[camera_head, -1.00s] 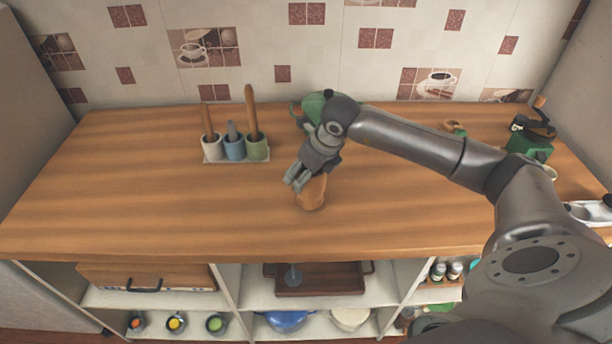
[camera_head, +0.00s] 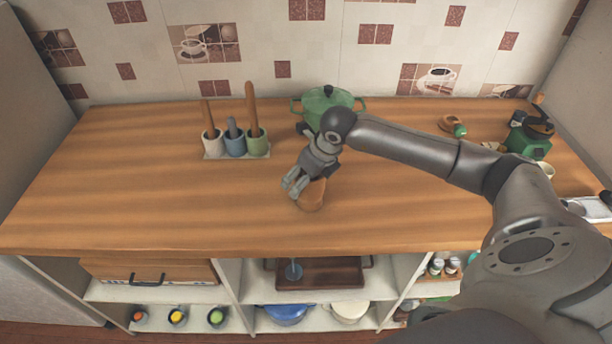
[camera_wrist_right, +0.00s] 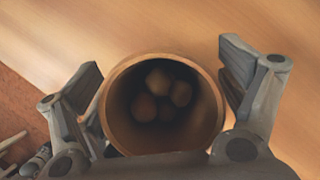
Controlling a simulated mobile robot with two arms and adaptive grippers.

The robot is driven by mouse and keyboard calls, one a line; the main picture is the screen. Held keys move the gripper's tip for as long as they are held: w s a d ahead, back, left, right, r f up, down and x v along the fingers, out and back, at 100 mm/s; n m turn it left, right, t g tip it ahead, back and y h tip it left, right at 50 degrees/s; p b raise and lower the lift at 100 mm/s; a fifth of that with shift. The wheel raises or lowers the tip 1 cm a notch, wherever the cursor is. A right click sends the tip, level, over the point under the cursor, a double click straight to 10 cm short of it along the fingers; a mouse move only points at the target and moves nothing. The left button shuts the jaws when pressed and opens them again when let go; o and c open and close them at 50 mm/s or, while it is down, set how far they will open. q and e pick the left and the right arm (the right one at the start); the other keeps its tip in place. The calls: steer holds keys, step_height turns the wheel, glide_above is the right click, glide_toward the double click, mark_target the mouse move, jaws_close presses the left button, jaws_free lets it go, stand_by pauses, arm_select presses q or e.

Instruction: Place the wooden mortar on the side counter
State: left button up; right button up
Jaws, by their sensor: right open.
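The wooden mortar (camera_head: 312,196) stands upright on the wooden counter (camera_head: 150,205), near its front middle. It is a brown cup. In the right wrist view the mortar (camera_wrist_right: 112,112) shows its round mouth from above, with a few rounded brownish things in its dark inside. My right gripper (camera_head: 300,184) is at the mortar. In the wrist view its fingers stand apart on either side of the mortar, open; whether either touches the wall I cannot tell. My left gripper is not in view.
A tray (camera_head: 237,156) of three cups with wooden tools stands back left. A green pot (camera_head: 328,103) is behind my right wrist. A green grinder (camera_head: 527,142) and small items are at the right. The counter's left part is clear. Shelves below hold pots and a brown tray (camera_head: 320,274).

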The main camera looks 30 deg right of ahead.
steer(key=b+v, duration=0.3)
steer(key=v, duration=0.9)
steer(key=shift+b, duration=0.35)
